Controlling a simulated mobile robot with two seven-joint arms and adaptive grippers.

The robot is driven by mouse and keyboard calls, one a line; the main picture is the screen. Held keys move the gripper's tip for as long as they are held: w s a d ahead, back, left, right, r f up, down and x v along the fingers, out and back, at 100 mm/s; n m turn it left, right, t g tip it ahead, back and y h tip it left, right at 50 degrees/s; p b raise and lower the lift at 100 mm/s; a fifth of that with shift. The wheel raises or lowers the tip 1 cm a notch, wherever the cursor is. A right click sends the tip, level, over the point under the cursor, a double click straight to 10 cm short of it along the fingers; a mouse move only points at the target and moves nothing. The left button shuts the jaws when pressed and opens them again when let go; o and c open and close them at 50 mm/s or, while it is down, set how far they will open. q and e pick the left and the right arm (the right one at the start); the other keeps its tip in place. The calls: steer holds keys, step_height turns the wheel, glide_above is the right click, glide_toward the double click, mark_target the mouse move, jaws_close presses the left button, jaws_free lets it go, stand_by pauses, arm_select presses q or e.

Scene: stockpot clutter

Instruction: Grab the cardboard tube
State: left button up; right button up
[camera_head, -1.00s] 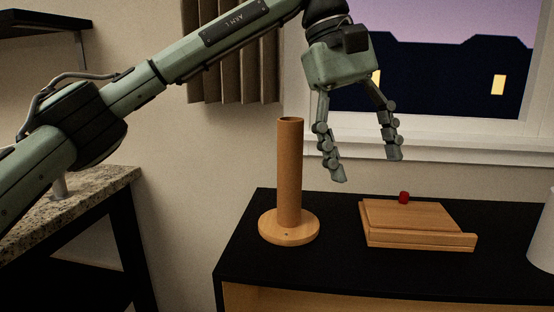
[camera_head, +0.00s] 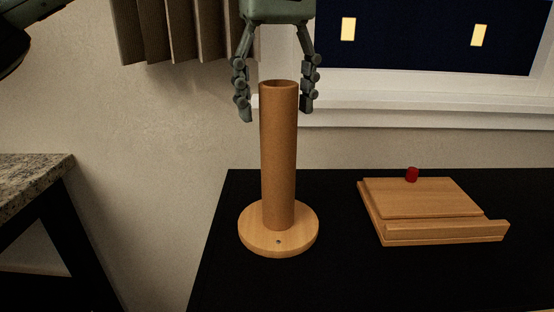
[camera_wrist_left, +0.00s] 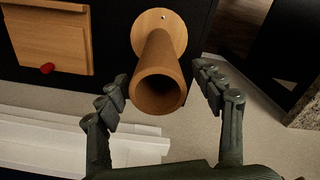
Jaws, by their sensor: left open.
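The brown cardboard tube (camera_head: 279,160) stands upright on a round wooden base (camera_head: 253,240) on the black tabletop. Its open top end faces up. My left gripper (camera_head: 277,112) is open and points down at the tube's top, one finger on each side of it. In the left wrist view the tube (camera_wrist_left: 160,72) lies between the two open fingertips (camera_wrist_left: 160,88), with a visible gap to each finger. Its hollow end faces the camera. My right gripper is not in view.
A wooden stand (camera_head: 420,197) with a ledge lies to the right, with a small red object (camera_head: 411,174) at its back edge. A granite counter (camera_head: 30,180) is at the left. A window sill (camera_head: 430,117) and a curtain (camera_head: 180,30) are behind. The black tabletop (camera_head: 340,275) is clear in front.

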mark_target(278, 129)
arm_select(q)
step_height(278, 129, down, 5)
steer(key=shift+s+d+r, duration=0.1)
steer(key=shift+r, duration=0.1)
steer(key=c, duration=0.9)
